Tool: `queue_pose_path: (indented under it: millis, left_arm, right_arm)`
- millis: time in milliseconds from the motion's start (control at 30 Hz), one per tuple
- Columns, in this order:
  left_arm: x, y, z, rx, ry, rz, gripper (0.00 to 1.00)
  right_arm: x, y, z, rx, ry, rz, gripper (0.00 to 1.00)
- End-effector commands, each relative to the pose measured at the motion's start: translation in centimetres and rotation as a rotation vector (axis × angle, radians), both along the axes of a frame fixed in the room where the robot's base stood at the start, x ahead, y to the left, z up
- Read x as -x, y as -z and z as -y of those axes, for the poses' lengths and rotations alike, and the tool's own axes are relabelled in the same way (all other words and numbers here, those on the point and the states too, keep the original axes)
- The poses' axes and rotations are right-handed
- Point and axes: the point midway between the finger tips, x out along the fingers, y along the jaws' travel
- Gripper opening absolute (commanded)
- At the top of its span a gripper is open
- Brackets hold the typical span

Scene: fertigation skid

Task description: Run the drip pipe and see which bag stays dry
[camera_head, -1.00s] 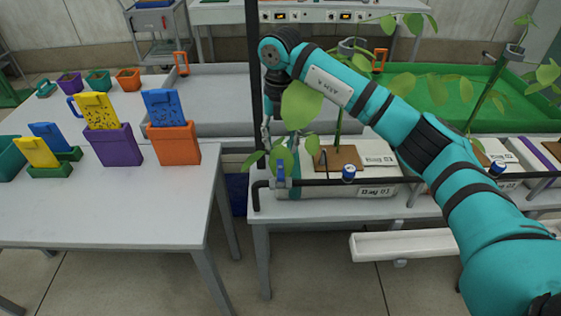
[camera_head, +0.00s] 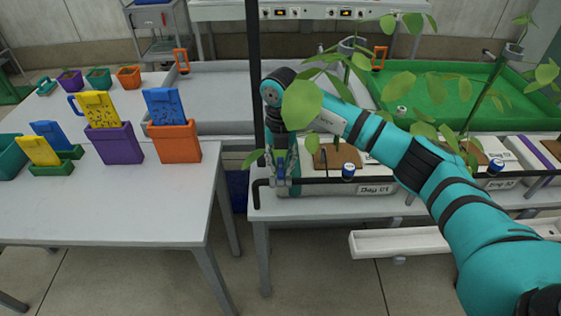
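The black drip pipe (camera_head: 325,181) runs along the front of the bench. A blue valve (camera_head: 281,177) sits at its left end, and blue-capped fittings (camera_head: 348,171) stand farther right. My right gripper (camera_head: 281,168) points down over the valve, its fingers apart on either side of the blue handle. Whether they touch it I cannot tell. A white grow bag labelled Bag 01 (camera_head: 376,189) lies behind the pipe with a plant in it; leaves and my arm cover part of it. Another bag (camera_head: 510,183) shows farther right. My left gripper is not in view.
A black upright post (camera_head: 254,80) stands close left of my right gripper. The left table (camera_head: 120,215) holds purple, orange and green holders with yellow and blue cards. A white gutter (camera_head: 400,242) runs below the bench. A green tray (camera_head: 450,100) lies behind.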

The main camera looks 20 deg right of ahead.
Motion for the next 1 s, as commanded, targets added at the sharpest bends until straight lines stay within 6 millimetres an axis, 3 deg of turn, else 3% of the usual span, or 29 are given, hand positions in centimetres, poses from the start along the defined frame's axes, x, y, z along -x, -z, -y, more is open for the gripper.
queue_pose_path:
  millis: [133,567,1000]
  left_arm:
    - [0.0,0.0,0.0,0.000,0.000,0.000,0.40]
    - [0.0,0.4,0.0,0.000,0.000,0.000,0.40]
    - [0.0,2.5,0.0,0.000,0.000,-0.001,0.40]
  right_arm:
    - [0.0,0.0,0.0,0.000,0.000,0.000,0.00]
    - [0.0,0.0,0.0,0.000,-0.051,0.000,0.00]
    - [0.0,0.2,0.0,0.000,-0.384,0.002,0.00]
